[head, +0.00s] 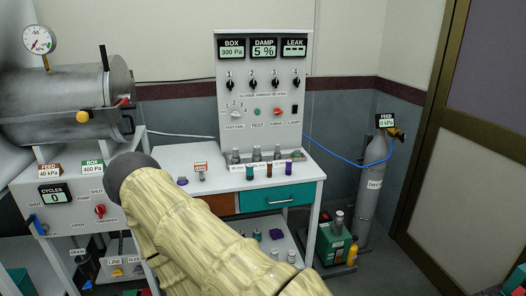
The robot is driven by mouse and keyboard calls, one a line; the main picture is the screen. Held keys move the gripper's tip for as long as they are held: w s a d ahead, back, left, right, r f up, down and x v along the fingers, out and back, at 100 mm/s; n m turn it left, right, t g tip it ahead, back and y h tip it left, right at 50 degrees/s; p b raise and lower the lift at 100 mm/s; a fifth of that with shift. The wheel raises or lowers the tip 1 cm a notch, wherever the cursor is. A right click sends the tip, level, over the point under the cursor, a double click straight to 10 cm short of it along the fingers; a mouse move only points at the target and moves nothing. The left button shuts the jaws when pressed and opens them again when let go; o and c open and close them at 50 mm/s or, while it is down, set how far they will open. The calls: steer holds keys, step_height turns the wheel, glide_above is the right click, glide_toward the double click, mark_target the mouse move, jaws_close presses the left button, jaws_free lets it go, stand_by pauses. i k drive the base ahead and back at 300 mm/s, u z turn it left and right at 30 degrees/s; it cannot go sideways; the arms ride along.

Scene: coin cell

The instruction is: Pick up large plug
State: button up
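I cannot tell for certain which object is the large plug. Several small grey metal pieces, one of them a grey piece (256,154), stand in a row at the foot of the upright panel. In front of them stand a green piece (250,172), a brown piece (269,170) and a purple piece (289,167). A short grey piece (201,175) stands by a small red-edged sign, with a low purple piece (182,181) to its left. My sleeved arm crosses the lower middle of the view and hides part of the bench front. My gripper's fingers do not show.
The white bench (165,160) has a teal drawer (275,198) and a lower shelf with small items. A steel chamber (75,95) and control box (55,195) stand left. A grey gas cylinder (372,185) with a blue hose and a green machine (328,247) stand right.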

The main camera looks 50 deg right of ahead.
mark_target(256, 149)
steer(key=z, duration=0.6)
steer(key=i, duration=0.75)
steer(key=z, duration=0.65)
